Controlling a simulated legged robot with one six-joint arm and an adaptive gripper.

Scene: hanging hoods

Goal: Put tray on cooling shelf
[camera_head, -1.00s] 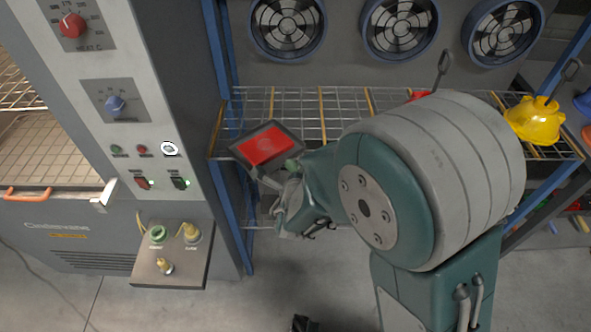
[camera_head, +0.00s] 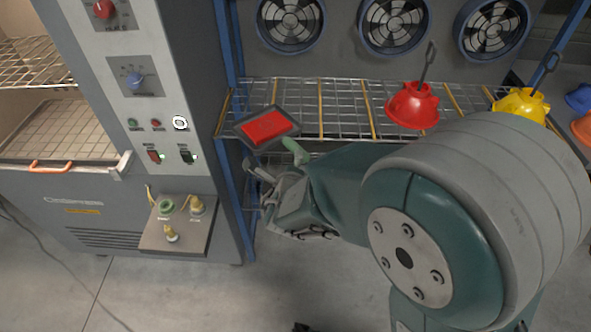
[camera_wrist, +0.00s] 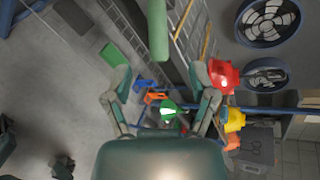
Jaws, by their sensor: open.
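A dark tray with a red sheet (camera_head: 266,127) is tilted in the picture at the left end of the wire cooling shelf (camera_head: 345,95). It overlaps the shelf's front edge, and I cannot tell how much of it rests on the wires. A green handle-like stub (camera_head: 296,151) shows just beside its lower right corner. My gripper (camera_head: 280,195) is below and in front of the tray, apart from it. In the wrist view its fingers (camera_wrist: 163,98) are spread with nothing between them. A green bar (camera_wrist: 158,30) shows above them there. My arm hides part of the shelf's front.
A red hood (camera_head: 412,105) and a yellow hood (camera_head: 520,105) sit at the shelf's right side. Several round fans (camera_head: 291,18) are behind it. An oven cabinet (camera_head: 160,110) with a protruding button box (camera_head: 178,235) stands left. The shelf's middle looks clear.

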